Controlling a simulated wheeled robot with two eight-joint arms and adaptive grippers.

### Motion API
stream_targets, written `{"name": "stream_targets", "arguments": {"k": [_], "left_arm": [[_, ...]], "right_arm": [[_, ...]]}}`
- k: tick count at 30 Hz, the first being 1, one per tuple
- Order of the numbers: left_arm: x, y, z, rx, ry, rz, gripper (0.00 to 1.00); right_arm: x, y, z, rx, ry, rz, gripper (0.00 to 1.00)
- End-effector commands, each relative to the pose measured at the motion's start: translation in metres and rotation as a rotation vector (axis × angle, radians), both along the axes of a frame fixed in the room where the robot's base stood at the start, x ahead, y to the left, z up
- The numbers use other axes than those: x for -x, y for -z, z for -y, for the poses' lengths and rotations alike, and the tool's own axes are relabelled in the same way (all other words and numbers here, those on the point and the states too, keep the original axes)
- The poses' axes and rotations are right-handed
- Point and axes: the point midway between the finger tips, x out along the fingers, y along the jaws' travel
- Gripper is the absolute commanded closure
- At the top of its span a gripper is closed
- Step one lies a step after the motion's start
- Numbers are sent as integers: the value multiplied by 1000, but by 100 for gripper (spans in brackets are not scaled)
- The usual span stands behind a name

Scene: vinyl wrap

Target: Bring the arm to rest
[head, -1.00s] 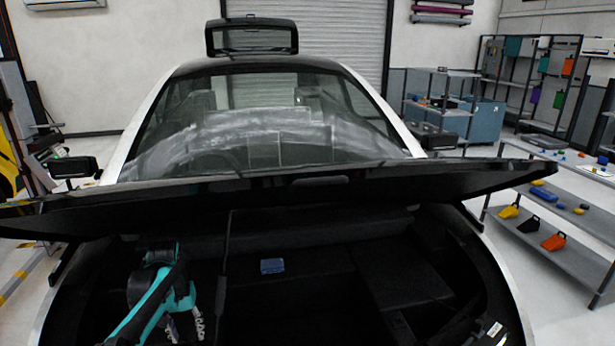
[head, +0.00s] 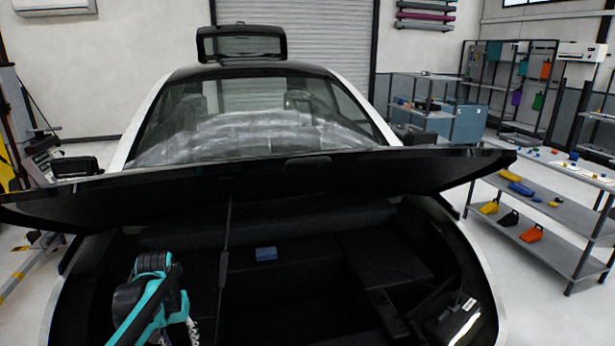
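My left arm (head: 152,290), teal and black, comes in at the bottom left and stands bent in front of the car's open front compartment. The silver parts of my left gripper (head: 191,331) hang low beside the arm, partly cut by the bottom edge. Whether its fingers are open or shut cannot be seen. Nothing held shows. My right arm and gripper are out of view.
The car's dark hood (head: 300,182) is raised across the picture above the open compartment (head: 290,300). A small blue block (head: 266,254) lies inside it. A shelf rack (head: 560,215) with colored tools stands at the right, with clear floor between.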

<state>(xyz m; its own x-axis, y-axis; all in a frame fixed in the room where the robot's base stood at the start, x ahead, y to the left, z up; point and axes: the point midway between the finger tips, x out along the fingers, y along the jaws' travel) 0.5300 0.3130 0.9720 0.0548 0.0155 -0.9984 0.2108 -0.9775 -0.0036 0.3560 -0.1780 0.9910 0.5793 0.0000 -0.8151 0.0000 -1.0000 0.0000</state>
Motion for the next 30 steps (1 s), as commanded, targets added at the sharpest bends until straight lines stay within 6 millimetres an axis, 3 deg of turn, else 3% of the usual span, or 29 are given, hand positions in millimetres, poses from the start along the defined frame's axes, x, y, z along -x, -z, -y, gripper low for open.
{"name": "stream_targets", "arguments": {"k": [11,17,24,30], "left_arm": [[43,-31,44,-30,56,135,55],[92,-44,82,-50,110,277,55],[149,-34,119,-58,176,458,55],[171,-22,132,-56,204,544,55]], "right_arm": [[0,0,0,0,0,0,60],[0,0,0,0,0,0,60],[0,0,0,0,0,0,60],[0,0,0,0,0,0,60]]}}
